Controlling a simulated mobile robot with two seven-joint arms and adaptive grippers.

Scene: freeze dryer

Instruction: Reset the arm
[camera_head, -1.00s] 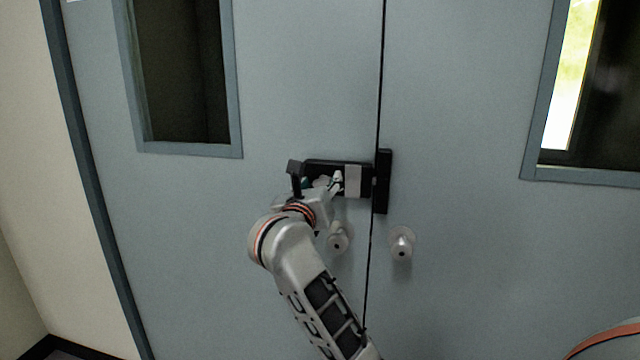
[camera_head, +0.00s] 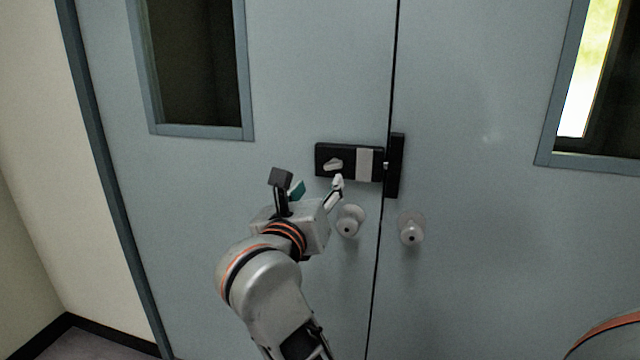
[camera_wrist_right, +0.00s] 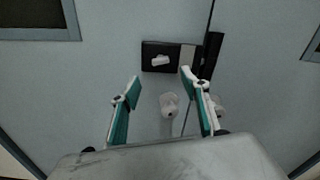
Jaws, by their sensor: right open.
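My right gripper (camera_head: 312,188) is open and empty in the head view, in front of the left door and a little below and left of the black lock (camera_head: 345,161). In the right wrist view the two teal-lined fingers (camera_wrist_right: 162,88) are spread apart with nothing between them. The lock also shows in that view (camera_wrist_right: 173,57), beyond the fingertips, with its light turn knob (camera_head: 333,164) lying roughly level. The gripper does not touch the lock. My left gripper is not in view.
Grey-blue double doors (camera_head: 480,110) fill the view, with a narrow gap between them. A left round knob (camera_head: 350,221) and a right round knob (camera_head: 411,231) stick out below the lock. A black catch (camera_head: 394,166) sits on the right door. A pale wall (camera_head: 50,190) stands at left.

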